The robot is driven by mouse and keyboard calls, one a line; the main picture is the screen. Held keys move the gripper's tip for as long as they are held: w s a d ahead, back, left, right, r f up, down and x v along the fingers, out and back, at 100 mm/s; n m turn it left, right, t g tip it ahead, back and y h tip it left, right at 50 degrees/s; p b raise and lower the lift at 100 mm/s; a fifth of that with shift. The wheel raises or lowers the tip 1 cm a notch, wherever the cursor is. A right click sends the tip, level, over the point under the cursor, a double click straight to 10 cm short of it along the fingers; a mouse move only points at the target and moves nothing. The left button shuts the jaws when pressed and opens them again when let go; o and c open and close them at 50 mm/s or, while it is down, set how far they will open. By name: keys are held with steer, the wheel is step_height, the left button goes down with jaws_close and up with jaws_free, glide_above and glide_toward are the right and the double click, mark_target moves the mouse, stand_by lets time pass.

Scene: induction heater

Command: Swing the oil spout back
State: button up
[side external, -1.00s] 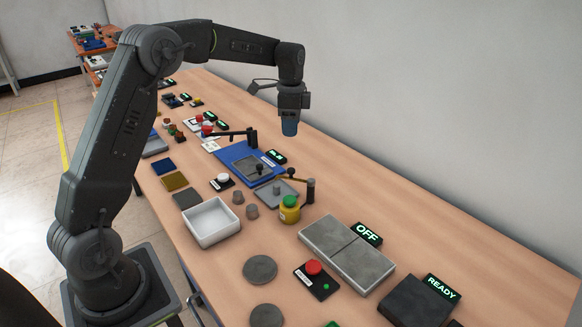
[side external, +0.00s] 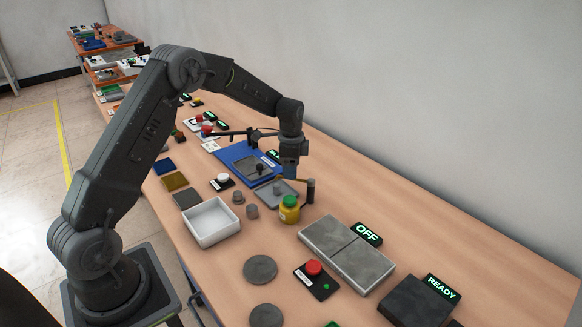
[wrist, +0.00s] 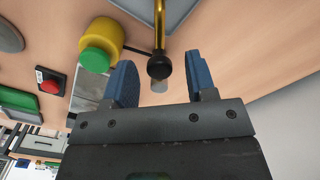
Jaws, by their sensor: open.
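The oil spout is a thin brass tube on a dark upright post (side external: 310,190), beside a yellow oil bottle with a green cap (side external: 289,210). In the wrist view the brass tube (wrist: 159,20) runs up from a dark round end (wrist: 160,66), over the edge of a grey tray. My gripper (side external: 290,174) points down close above the spout, left of the post in the side view. In the wrist view its blue fingers (wrist: 161,76) are open, with the dark round end showing between them. Contact cannot be told. The bottle (wrist: 101,45) is left of the fingers.
The grey tray (side external: 270,198) lies by the spout. A blue fixture (side external: 234,154) with a dark arm stands behind. A white bin (side external: 211,225) is to the left. A grey two-part block (side external: 340,250) with an OFF display (side external: 367,234) is in front.

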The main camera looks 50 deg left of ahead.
jaws_close()
stand_by(0.5)
